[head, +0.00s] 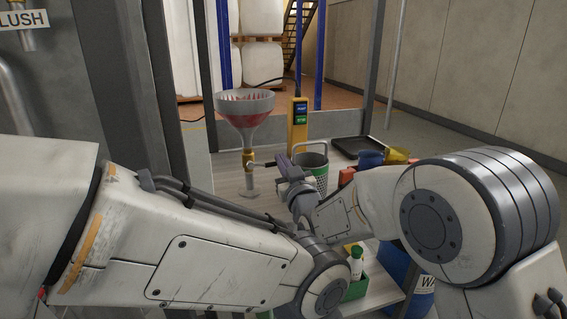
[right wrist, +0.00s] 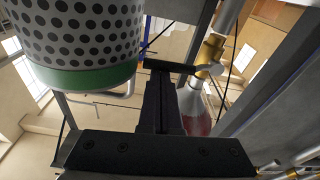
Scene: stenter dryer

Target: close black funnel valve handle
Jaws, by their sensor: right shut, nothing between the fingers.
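The grey funnel (head: 245,110) holds red material and stands upright on the bench, with a brass valve (head: 249,157) below it. The black valve handle (head: 264,164) points right from the valve, roughly level. My right gripper (head: 281,160) is just right of the handle's end, shut and empty. In the right wrist view, the dark shut fingers (right wrist: 160,85) reach up to a black bar, seemingly the handle (right wrist: 168,66), beside the brass valve (right wrist: 208,55). I cannot tell whether they touch. My left arm crosses the foreground; its gripper is not in view.
A perforated basket with a green band (head: 315,160) stands close right of my right gripper; it also fills the upper left of the right wrist view (right wrist: 80,35). A yellow control post (head: 298,125) stands behind. A black tray (head: 358,144) and blue container (head: 370,159) are farther right.

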